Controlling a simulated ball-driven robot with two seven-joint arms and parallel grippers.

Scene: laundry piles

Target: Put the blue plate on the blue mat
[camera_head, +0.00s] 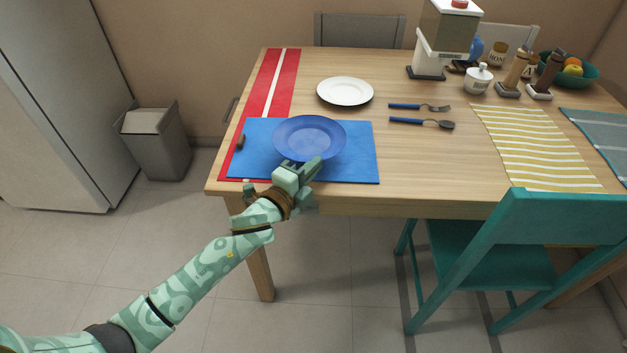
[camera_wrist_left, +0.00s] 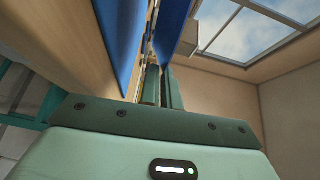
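The blue plate (camera_head: 309,135) is above the blue mat (camera_head: 350,165) at the table's near left corner. My left gripper (camera_head: 310,168) is at the plate's near rim. In the left wrist view the plate (camera_wrist_left: 172,25) reaches down between the two green fingers (camera_wrist_left: 162,88), which look closed on its rim. A gap shows there between the plate and the mat (camera_wrist_left: 122,40), so the plate is held off the mat, roughly parallel to it. The fingertips are partly hidden in the head view. My right gripper is not in view.
A red runner (camera_head: 270,80) lies partly under the mat. A small dark object (camera_head: 240,141) is at the mat's left edge. A white plate (camera_head: 345,91), fork (camera_head: 420,107) and spoon (camera_head: 422,123) lie behind and right. A teal chair (camera_head: 500,250) stands at the front right.

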